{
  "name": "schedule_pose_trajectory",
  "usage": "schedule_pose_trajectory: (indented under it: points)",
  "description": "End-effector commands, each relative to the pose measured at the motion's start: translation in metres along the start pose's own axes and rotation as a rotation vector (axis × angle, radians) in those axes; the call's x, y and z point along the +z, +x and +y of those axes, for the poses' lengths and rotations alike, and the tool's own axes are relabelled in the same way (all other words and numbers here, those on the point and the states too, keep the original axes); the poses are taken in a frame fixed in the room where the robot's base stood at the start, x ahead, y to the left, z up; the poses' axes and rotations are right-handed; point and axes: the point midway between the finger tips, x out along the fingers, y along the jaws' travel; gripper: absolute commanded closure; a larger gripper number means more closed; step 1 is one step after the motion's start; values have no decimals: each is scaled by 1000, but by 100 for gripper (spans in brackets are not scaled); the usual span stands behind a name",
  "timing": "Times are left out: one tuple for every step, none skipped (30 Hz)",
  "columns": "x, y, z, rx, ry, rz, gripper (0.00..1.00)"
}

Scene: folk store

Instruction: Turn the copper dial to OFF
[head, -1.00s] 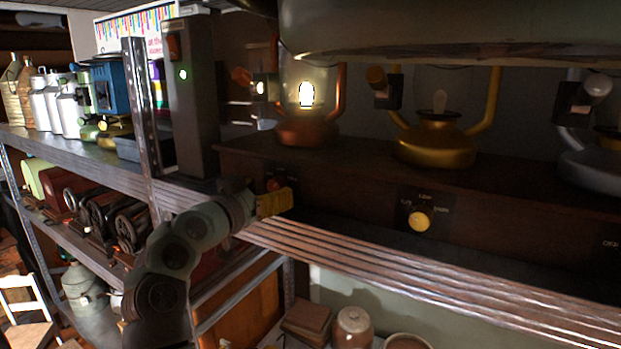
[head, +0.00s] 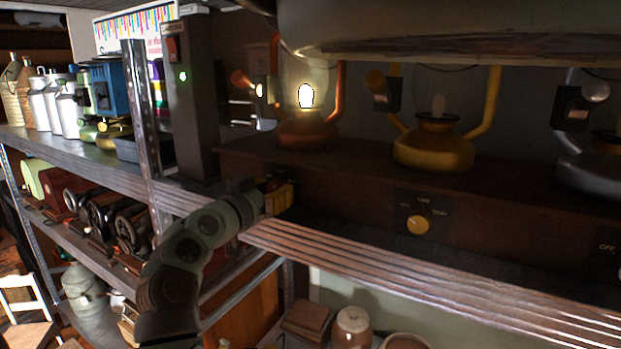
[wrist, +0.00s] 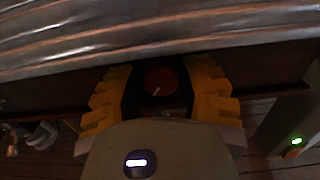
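The round copper dial (wrist: 160,79) sits on a dark plate on the wooden box front. A short pale mark on it points to the lower left in the wrist view; I cannot read its labels. My gripper (head: 279,197) has yellow fingers and is at the dial, covering most of it in the head view. In the wrist view the fingers are spread, one on each side of the dial, with dark gaps between. The copper lamp (head: 306,134) above is lit.
A brass dial (head: 418,224) and an unlit brass lamp (head: 434,153) are to the right, with a silver lamp (head: 593,167) beyond. A grey post with a green light (head: 188,100) stands left. The metal shelf edge (head: 400,268) runs below the box.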

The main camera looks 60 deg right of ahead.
Motion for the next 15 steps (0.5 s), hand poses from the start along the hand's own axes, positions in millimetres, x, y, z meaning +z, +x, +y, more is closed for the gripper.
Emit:
schedule_pose_trajectory:
  points:
    - [0,0,0,0,0,0,72]
    - [0,0,0,0,0,0,75]
    - [0,0,0,-1,0,0,80]
    - [0,0,0,-1,0,0,83]
    - [0,0,0,0,0,0,86]
    - [0,0,0,0,0,0,90]
    - [0,0,0,0,0,0,93]
    - [0,0,0,0,0,0,96]
    - [0,0,0,0,0,0,100]
    - [0,0,0,-1,0,0,100]
    - [0,0,0,0,0,-1,100]
    - [0,0,0,0,-1,0,100]
    - [1,0,0,0,-3,0,100]
    - [2,0,0,0,-5,1,100]
    - [3,0,0,0,-12,2,100]
